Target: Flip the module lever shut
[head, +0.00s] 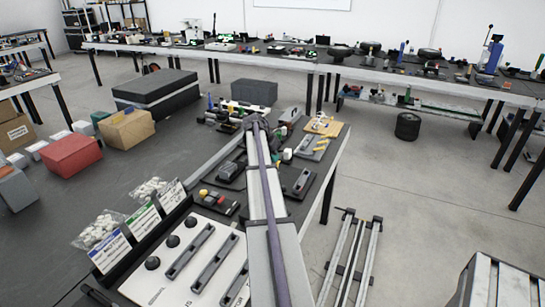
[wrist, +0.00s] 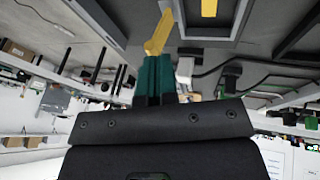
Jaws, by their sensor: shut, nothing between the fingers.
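In the wrist view my gripper (wrist: 150,78) shows as two teal fingers close together, shut with nothing between them. A yellow lever-like piece (wrist: 158,35) appears just beyond the fingertips; I cannot tell whether they touch it. A second yellow piece (wrist: 208,8) is at the top edge, to the right. In the head view a grey module with yellow parts (head: 312,148) lies near the bench's right edge, right of my arm. I cannot tell which module the wrist view shows, or the lever's exact angle. In the head view my gripper is hidden at the arm's far end.
The dark bench (head: 150,165) carries a red box (head: 71,155), a cardboard box (head: 127,129) and small parts bags (head: 98,230). A tan board (head: 325,125) and a dark module (head: 298,184) lie right of my arm. Open floor lies beyond the bench's right edge.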

